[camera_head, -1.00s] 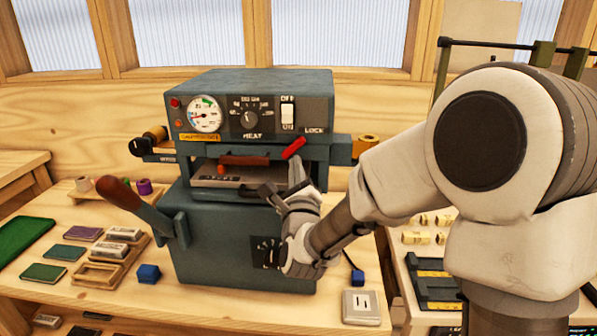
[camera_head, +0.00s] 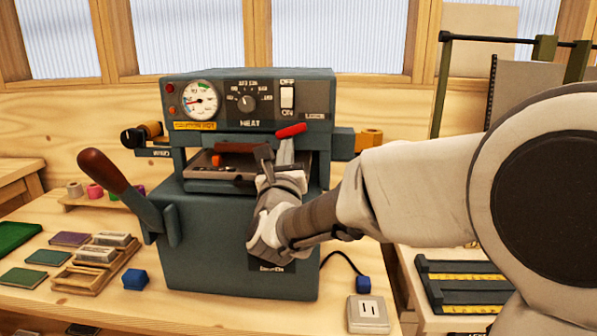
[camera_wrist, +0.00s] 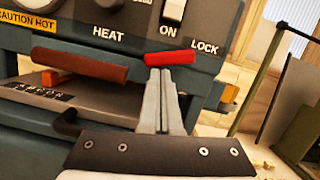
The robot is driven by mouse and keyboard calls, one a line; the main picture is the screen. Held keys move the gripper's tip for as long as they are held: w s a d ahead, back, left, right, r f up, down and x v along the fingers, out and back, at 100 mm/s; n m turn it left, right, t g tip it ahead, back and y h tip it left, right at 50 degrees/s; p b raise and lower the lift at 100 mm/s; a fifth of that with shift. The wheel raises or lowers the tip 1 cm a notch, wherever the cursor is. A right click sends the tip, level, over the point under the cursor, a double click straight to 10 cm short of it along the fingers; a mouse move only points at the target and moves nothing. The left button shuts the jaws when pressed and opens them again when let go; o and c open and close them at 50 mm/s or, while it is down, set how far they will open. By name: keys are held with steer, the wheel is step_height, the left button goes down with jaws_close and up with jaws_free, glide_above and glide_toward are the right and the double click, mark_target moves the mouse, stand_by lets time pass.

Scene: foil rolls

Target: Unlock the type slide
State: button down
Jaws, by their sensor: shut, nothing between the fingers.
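The blue-grey press (camera_head: 235,235) stands on the bench. Its red lock lever (camera_head: 291,130) lies nearly level, tilted slightly up to the right; it is also in the wrist view (camera_wrist: 170,57), left of the LOCK label. The type slide (camera_head: 213,172) sits in the press opening, its grey face also showing in the wrist view (camera_wrist: 60,108). A brown handle (camera_wrist: 80,63) is above the slide. My gripper (camera_head: 285,142) is shut and empty, with its fingertips (camera_wrist: 158,72) just under the red lever in both views; I cannot tell whether they touch it.
A large brown-handled lever (camera_head: 102,170) rises at the press's left. The heat dial (camera_head: 246,102) and ON/OFF switch (camera_head: 287,97) are above the opening. Wooden trays (camera_head: 75,280) and a blue block (camera_head: 135,279) lie left. A white switch box (camera_head: 367,312) is at the front right.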

steer(key=shift+a+m+b, duration=0.2)
steer(key=shift+m+b, duration=0.4)
steer(key=shift+b, duration=0.1)
steer(key=shift+a+r+b, duration=0.1)
steer(key=shift+b, duration=0.35)
steer(key=shift+r+b, duration=0.2)
steer(key=shift+b, duration=0.2)
step_height(320, 180, down, 4)
steer(key=b, duration=0.5)
steer(key=v, duration=1)
steer(key=shift+d, duration=0.2)
